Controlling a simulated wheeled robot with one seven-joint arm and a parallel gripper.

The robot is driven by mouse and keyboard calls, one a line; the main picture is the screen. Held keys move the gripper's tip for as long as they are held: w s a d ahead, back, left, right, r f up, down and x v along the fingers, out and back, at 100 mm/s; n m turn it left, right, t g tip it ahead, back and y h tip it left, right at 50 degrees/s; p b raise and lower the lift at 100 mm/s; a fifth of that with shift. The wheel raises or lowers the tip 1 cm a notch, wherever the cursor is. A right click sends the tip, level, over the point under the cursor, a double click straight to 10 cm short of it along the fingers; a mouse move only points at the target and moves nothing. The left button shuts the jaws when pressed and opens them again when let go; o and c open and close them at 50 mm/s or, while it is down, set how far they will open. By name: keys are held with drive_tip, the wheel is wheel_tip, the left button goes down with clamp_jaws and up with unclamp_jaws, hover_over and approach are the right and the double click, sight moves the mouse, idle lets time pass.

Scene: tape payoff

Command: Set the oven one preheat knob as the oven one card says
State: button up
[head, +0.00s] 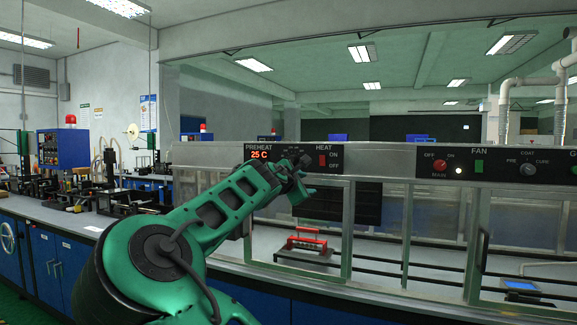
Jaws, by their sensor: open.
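The oven's dark control panel (345,157) runs along the top of a long glazed housing. My gripper (303,173) is open in front of the panel, below those marks, between the display and the HEAT switch. I cannot tell whether it touches the panel. I cannot make out an oven one card that I can read.
A red HEAT switch (322,160) is close right of my gripper. Further right are the MAIN knob (440,165), a green FAN switch (479,167) and the PRE/CURE knob (528,170). A red rack (307,242) stands behind the glass. A cluttered bench (50,212) extends left.

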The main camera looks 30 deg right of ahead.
sight(292, 159)
drive_tip(key=w+a+r+n+t, duration=0.3)
drive_tip(key=a+r, duration=0.4)
drive_tip(key=a, duration=0.1)
drive_tip(key=x, duration=1)
drive_tip(key=shift+d, duration=0.2)
drive_tip(key=shift+f, duration=0.1)
drive_tip(key=shift+c, duration=0.5)
drive_tip(key=c, duration=0.9)
